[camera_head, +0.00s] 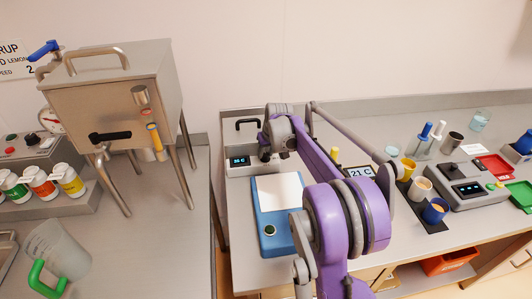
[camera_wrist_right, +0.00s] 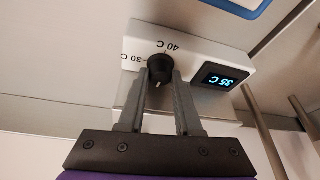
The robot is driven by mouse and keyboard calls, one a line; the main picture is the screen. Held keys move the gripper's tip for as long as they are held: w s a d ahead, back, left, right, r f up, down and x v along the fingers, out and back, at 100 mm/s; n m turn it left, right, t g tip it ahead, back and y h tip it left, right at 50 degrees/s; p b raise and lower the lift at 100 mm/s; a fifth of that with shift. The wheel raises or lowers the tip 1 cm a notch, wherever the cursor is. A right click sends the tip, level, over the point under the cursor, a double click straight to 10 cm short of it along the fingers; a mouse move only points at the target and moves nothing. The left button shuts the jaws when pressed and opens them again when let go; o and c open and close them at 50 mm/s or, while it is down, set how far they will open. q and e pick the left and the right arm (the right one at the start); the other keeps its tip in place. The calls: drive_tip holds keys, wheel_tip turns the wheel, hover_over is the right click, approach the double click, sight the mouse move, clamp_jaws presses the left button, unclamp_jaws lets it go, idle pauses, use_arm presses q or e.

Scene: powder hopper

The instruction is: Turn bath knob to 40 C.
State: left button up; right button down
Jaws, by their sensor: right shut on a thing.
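The bath control box (camera_head: 240,170) is pale, with a lit display, and stands at the back left of the right-hand bench. In the right wrist view the box (camera_wrist_right: 195,48) shows a black knob (camera_wrist_right: 160,67) between the printed marks 30 C and 40 C, and its display (camera_wrist_right: 222,81) reads 35 C. My right gripper (camera_wrist_right: 161,75) is shut on the knob, one grey finger on each side. In the head view my right gripper (camera_head: 272,154) is at the box front and partly hidden by its own wrist. My left gripper is out of view.
A blue device with a white top (camera_head: 277,205) lies in front of the box. A display reading 21 C (camera_head: 360,172) is behind my right arm. Cups (camera_head: 421,187) stand to the right. A steel hopper (camera_head: 115,95) stands at the left.

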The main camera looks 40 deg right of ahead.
drive_tip(key=m+h, duration=0.1)
drive_tip(key=m, duration=0.2)
drive_tip(key=shift+a+m, duration=0.1)
drive_tip(key=shift+m, duration=0.2)
drive_tip(key=shift+m+g+h, duration=0.6)
drive_tip(key=shift+m, duration=1)
drive_tip(key=c, duration=0.6)
unclamp_jaws()
